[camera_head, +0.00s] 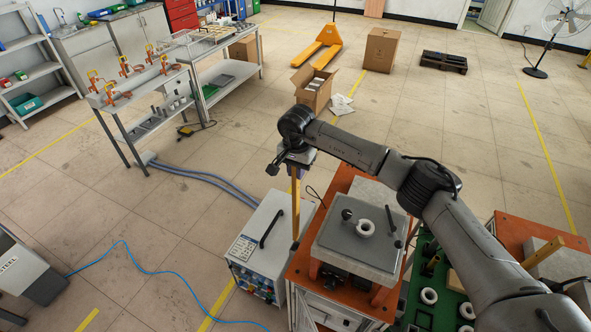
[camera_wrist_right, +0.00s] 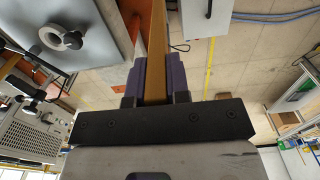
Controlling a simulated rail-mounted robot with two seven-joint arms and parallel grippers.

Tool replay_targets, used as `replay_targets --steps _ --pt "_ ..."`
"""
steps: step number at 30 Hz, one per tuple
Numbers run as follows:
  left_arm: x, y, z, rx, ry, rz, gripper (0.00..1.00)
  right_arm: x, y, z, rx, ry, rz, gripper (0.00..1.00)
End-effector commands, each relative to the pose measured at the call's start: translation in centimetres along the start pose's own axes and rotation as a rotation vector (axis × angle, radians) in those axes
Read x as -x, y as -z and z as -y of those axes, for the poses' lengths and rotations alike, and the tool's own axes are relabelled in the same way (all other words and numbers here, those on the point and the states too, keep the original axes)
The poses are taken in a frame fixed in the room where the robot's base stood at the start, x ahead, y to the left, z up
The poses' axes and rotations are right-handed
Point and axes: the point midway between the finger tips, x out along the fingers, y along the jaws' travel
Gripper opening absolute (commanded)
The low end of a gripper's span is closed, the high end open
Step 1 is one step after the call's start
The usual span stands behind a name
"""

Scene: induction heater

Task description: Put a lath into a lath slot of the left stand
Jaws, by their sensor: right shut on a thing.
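My right gripper (camera_head: 296,165) is shut on a yellow-brown wooden lath (camera_head: 295,205). The lath hangs upright below the gripper. In the right wrist view the lath (camera_wrist_right: 154,45) sits between the two purple fingers (camera_wrist_right: 153,82). In the head view its lower end is at the left edge of the orange-topped left stand (camera_head: 302,262), beside the grey box with a black handle. I cannot tell whether it touches the stand, and no slot shows clearly. Another lath (camera_head: 543,251) rests tilted by the grey block at the right. My left gripper is out of view.
A grey plate (camera_head: 340,246) with a white ring (camera_head: 365,228) and black knobs is on the left stand. The grey power box (camera_head: 262,250) stands close on its left. A green tray (camera_head: 418,300) with white rings is at the right. Open floor lies further left.

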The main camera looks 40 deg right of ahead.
Motion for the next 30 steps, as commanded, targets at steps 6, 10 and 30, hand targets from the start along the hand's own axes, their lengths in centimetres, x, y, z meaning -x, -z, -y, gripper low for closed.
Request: replay_targets --steps 6,10,30 --pt "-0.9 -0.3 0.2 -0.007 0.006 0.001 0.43 -1.4 0.0 0.0 0.002 0.001 0.000 0.00" --pt "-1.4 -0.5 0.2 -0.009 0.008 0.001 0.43 -2.5 -0.1 0.0 0.002 0.001 0.000 0.00" --pt "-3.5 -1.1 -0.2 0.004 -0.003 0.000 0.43 -6.2 -0.1 0.1 0.003 0.002 0.000 0.00"
